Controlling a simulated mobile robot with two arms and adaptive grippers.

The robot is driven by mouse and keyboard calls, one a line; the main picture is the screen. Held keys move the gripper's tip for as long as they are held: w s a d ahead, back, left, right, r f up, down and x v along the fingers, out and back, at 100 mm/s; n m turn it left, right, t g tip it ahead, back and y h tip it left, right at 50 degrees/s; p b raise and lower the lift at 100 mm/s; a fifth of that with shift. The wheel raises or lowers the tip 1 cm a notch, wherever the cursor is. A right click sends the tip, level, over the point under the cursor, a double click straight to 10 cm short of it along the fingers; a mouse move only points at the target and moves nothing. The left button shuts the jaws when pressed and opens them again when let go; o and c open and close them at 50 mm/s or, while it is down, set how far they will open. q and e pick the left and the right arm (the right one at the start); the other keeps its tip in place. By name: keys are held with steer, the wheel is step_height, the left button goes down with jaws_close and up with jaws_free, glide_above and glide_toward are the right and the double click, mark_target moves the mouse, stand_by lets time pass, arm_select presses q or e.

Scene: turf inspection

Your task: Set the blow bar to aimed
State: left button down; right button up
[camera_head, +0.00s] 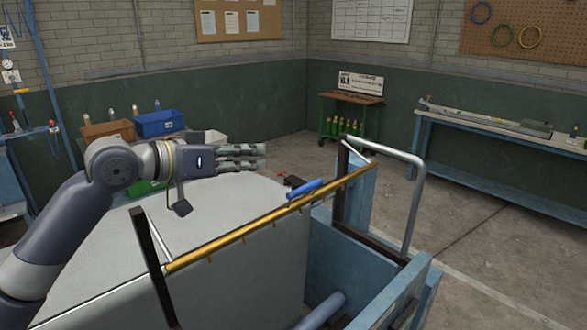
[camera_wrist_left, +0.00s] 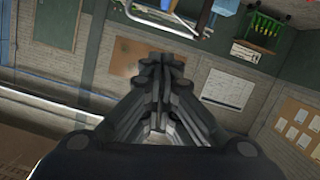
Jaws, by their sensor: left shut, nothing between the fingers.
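The blow bar (camera_head: 235,236) is a yellow-gold bar with a row of small nozzles along it. It runs slanting from the lower left up to the right, between two dark uprights. A blue handle (camera_head: 304,191) sits on the bar right of its middle. My left gripper (camera_head: 262,157) is shut and empty, pointing right. In the picture it is above and left of the blue handle, apart from it. Its closed fingers also show in the left wrist view (camera_wrist_left: 162,65). My right gripper is not in view.
The bar is mounted over a large grey-white body (camera_head: 260,280) beside a blue frame (camera_head: 352,270) with a grey tube rail (camera_head: 414,205). A blue bin (camera_head: 159,123) and an orange-brown bin (camera_head: 108,131) stand behind my left arm. A bench (camera_head: 505,130) stands along the right wall. Floor between is clear.

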arm_select(q)
steer(key=p+x, duration=0.2)
steer(key=x, duration=0.1)
steer(key=f+p+x, duration=0.1)
steer(key=p+x, duration=0.1)
steer(key=x, duration=0.2)
steer(key=f+p+x, duration=0.1)
steer(key=p+x, duration=0.2)
steer(key=x, duration=0.1)
steer(key=shift+s+f, duration=0.3)
steer(key=shift+s+a+f, duration=0.1)
steer(key=shift+s+f, duration=0.2)
steer(key=shift+f, duration=0.35)
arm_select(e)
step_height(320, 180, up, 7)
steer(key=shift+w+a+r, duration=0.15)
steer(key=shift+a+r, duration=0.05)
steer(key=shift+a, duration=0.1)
arm_select(q)
steer(key=shift+w+f, duration=0.1)
steer(key=shift+w+f, duration=0.1)
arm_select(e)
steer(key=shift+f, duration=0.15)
